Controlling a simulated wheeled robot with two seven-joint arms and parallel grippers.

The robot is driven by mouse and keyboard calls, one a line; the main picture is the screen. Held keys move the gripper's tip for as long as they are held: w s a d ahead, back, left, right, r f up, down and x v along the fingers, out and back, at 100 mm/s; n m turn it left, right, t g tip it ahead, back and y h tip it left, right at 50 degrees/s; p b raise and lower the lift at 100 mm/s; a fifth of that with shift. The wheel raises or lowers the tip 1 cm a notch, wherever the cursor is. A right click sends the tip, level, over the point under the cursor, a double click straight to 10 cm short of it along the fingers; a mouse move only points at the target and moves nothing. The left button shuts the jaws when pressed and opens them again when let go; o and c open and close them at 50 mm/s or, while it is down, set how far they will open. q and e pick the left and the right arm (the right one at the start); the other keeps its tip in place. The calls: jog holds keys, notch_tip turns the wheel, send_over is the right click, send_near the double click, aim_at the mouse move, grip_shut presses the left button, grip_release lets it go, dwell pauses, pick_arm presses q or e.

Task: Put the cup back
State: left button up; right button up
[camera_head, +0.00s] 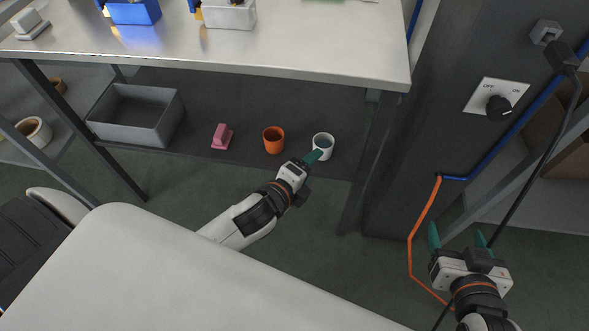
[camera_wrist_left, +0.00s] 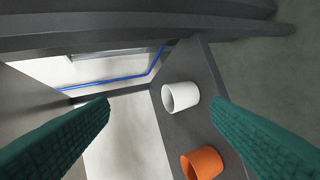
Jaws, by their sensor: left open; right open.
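A white cup (camera_head: 323,147) stands on the dark lower shelf (camera_head: 190,152) under the bench, near its right end. An orange cup (camera_head: 273,140) stands to its left. My left gripper (camera_head: 312,157) is open, its teal finger overlapping the white cup's lower left edge in the head view. In the left wrist view, the white cup (camera_wrist_left: 181,96) shows between the spread fingers (camera_wrist_left: 160,112), beyond their tips, and nothing is held. The orange cup (camera_wrist_left: 203,163) is below it. My right gripper (camera_head: 458,240) is open and empty, at the lower right, away from the cups.
A pink object (camera_head: 222,137) and a grey bin (camera_head: 138,114) share the shelf to the left. The metal bench top (camera_head: 330,45) hangs over it. A dark column (camera_head: 415,150) with a knob switch (camera_head: 498,106) and an orange cable (camera_head: 422,225) stands to the right.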

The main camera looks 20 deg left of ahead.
pick_arm(q)
jog(key=s+r+n, duration=0.5)
jog(key=r+n, duration=0.1)
jog(key=n, duration=1.2)
jog(key=shift+s+a+r+n+h, duration=0.3)
jog(key=shift+s+n+h, duration=0.1)
jog(key=shift+f+g, duration=0.1)
jog(key=shift+g, duration=0.2)
pick_arm(e)
jog(key=shift+w, duration=0.1)
